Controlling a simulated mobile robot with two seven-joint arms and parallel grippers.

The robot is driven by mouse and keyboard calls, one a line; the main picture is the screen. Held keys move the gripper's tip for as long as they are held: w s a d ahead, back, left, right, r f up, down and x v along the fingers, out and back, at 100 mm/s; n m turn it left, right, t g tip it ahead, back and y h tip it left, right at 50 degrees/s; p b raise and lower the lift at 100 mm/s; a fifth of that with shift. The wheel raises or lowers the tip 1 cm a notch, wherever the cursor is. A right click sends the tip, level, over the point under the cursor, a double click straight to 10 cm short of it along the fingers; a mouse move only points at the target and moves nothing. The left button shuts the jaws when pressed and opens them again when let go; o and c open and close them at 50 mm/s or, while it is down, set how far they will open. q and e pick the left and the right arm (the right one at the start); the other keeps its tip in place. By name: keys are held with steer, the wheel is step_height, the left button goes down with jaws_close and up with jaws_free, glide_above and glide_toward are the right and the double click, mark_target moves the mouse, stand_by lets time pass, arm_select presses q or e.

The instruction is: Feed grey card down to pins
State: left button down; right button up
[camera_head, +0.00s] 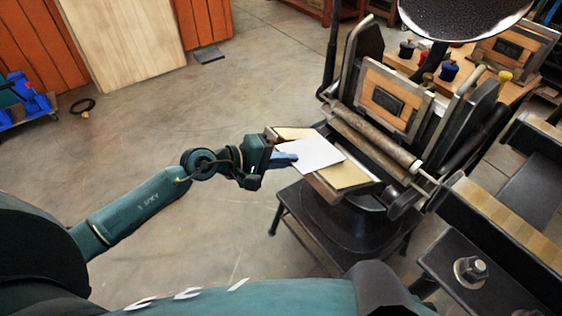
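The grey card (318,153) looks pale, almost white, and lies nearly flat over the press's tan platen (346,175). From this angle I cannot tell whether it touches the platen or hovers just above it. My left gripper (286,159) reaches in from the left and is shut on the card's left edge. The pins are too small or hidden to make out. My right gripper is not in view.
The dark hand press has a roller (375,140) and an upright framed forme (394,97) behind the platen. A round ink disc (465,15) stands above. A wooden bench (460,75) holds ink pots at the back right. Open floor lies left.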

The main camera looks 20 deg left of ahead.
arm_select(q)
steer(key=c, duration=2.2)
jaws_free()
steer(key=shift+s+f, duration=0.25)
steer(key=shift+f, duration=0.45)
steer(key=c, duration=1.8)
jaws_free()
steer(key=shift+c, duration=0.2)
steer(key=shift+o, duration=1.2)
steer(key=shift+w+r, duration=0.15)
steer(key=shift+r, duration=0.1)
steer(key=shift+w+r, duration=0.1)
steer(key=shift+f+b, duration=0.2)
steer(key=shift+b, duration=0.2)
steer(key=shift+d+r, duration=0.1)
steer(key=shift+r, duration=0.3)
steer(key=shift+s+d+r+p+v, duration=0.1)
steer(key=shift+p+v, duration=0.05)
steer(key=shift+v, duration=0.55)
steer(key=shift+s+d+r+p+v, duration=0.1)
steer(key=shift+v, duration=0.65)
steer(key=shift+d+r+p+v, duration=0.1)
steer(key=shift+p+v, duration=0.05)
steer(key=shift+v, duration=0.55)
